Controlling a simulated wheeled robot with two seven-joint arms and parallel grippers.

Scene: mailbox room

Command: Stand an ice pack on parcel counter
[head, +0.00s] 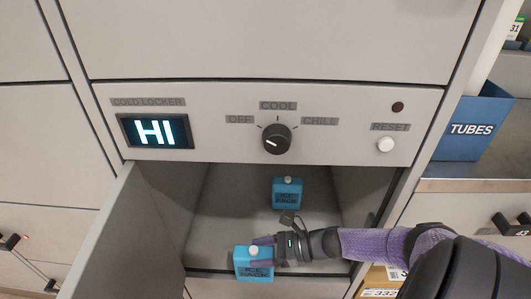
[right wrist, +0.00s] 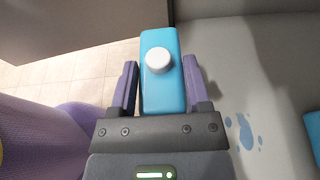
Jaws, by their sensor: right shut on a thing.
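A blue ice pack (head: 252,266) with a white cap is at the front opening of the cold locker (head: 220,215). My right gripper (head: 264,250) is shut on this ice pack; in the right wrist view the ice pack (right wrist: 160,88) sits between the two purple fingers, cap facing the camera. A second blue ice pack (head: 287,193) stands upright further back on the locker floor. Part of it shows at the right edge of the right wrist view (right wrist: 312,135). My left gripper is not in view. I cannot identify the parcel counter in these frames.
The locker door (head: 115,240) stands open at the left. Above the opening are a dial (head: 276,139), a display reading HI (head: 155,131) and a reset button (head: 385,145). A blue TUBES box (head: 472,128) sits on a shelf at the right. A wet patch (right wrist: 245,132) marks the locker floor.

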